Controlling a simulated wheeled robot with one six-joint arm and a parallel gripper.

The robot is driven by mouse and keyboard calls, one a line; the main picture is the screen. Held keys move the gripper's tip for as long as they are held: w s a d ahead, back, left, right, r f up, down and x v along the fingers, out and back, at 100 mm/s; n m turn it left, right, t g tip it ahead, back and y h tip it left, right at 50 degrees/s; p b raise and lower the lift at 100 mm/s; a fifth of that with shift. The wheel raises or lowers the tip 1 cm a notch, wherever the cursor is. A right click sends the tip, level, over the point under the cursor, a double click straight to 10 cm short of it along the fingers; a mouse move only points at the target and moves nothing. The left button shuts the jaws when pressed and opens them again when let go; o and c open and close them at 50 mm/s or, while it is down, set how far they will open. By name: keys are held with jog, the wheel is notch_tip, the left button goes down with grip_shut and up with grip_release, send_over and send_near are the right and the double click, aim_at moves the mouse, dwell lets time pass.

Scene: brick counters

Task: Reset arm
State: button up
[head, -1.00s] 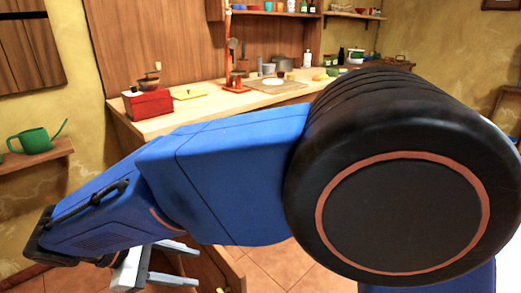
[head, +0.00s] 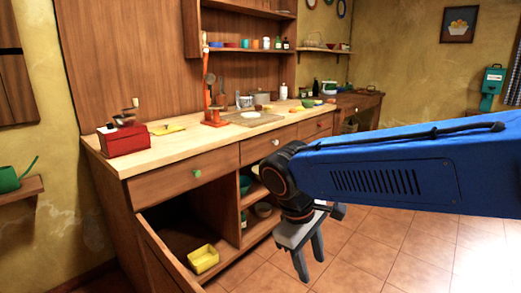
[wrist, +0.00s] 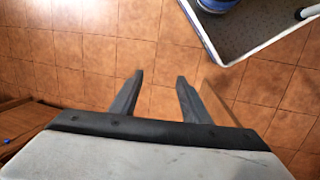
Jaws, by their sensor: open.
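My gripper (head: 309,264) hangs at the end of my blue arm, in front of the lower shelves of the wooden counter in the head view. Its two grey fingers point down and stand apart.
The wooden counter (head: 165,152) carries a red box (head: 123,139) and several kitchen items. Below, an open compartment shows a yellow container (head: 203,259). A wall shelf with a green watering can (head: 14,178) is at left. Tiled floor (head: 400,255) is clear at right.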

jog(key=s+d+f+m+t+y, duration=0.1)
jog(key=s+d+m, duration=0.3)
jog(key=d, duration=0.4)
jog(key=s+d+f+m+t+y, duration=0.1)
jog(key=s+d+m+t+y, duration=0.1)
jog(key=s+d+m, duration=0.3)
jog(key=d+t, duration=0.1)
jog(key=d, duration=0.3)
jog(key=shift+s+d+f, duration=0.2)
jog(key=shift+f, duration=0.2)
